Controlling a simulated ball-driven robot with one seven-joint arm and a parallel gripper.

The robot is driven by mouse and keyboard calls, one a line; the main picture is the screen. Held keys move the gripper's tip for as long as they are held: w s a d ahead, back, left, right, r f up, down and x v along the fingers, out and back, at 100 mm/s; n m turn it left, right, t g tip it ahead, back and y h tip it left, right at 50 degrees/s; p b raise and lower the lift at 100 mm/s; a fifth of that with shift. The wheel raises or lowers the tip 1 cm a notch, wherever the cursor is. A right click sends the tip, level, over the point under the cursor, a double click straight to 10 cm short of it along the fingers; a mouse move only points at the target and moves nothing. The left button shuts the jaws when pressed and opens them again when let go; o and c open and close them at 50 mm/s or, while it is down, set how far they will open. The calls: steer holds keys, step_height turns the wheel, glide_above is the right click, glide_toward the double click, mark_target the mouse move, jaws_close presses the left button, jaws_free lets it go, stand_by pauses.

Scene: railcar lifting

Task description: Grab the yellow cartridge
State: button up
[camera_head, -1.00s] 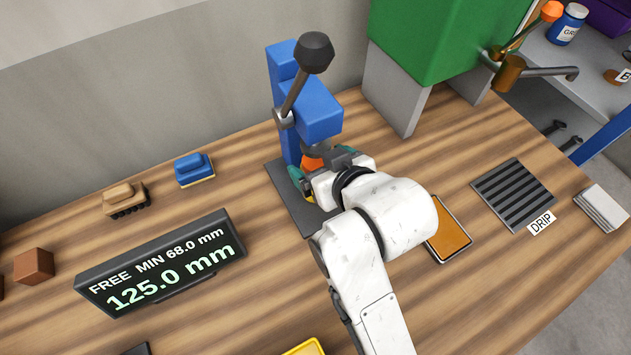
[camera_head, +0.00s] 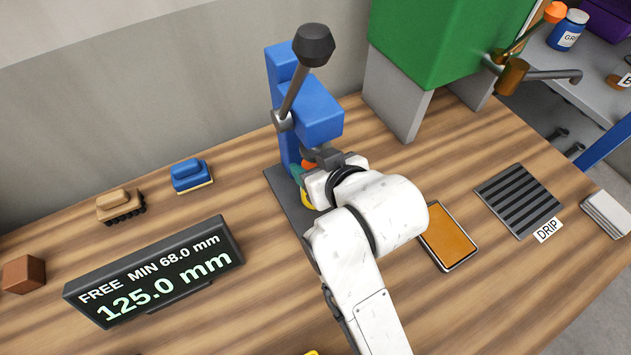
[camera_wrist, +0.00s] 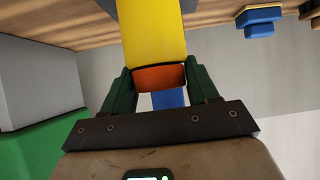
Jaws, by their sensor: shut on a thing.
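The yellow cartridge (camera_wrist: 152,32) with an orange end (camera_wrist: 160,77) is between the two green fingers of my gripper (camera_wrist: 160,85) in the wrist view. The fingers are shut on it at the orange end. In the head view my gripper (camera_head: 303,180) is at the blue press (camera_head: 318,112), over its dark base plate (camera_head: 288,195). There my arm hides most of the cartridge; only a bit of yellow and orange shows. I cannot tell whether the cartridge touches the plate.
A display (camera_head: 155,272) reading 125.0 mm stands at left. An orange-topped tray (camera_head: 447,237) and a drip grate (camera_head: 518,200) are at right. A green housing (camera_head: 440,45) stands behind.

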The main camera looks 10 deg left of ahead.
steer(key=c, duration=0.7)
jaws_close()
steer(key=shift+r, duration=0.1)
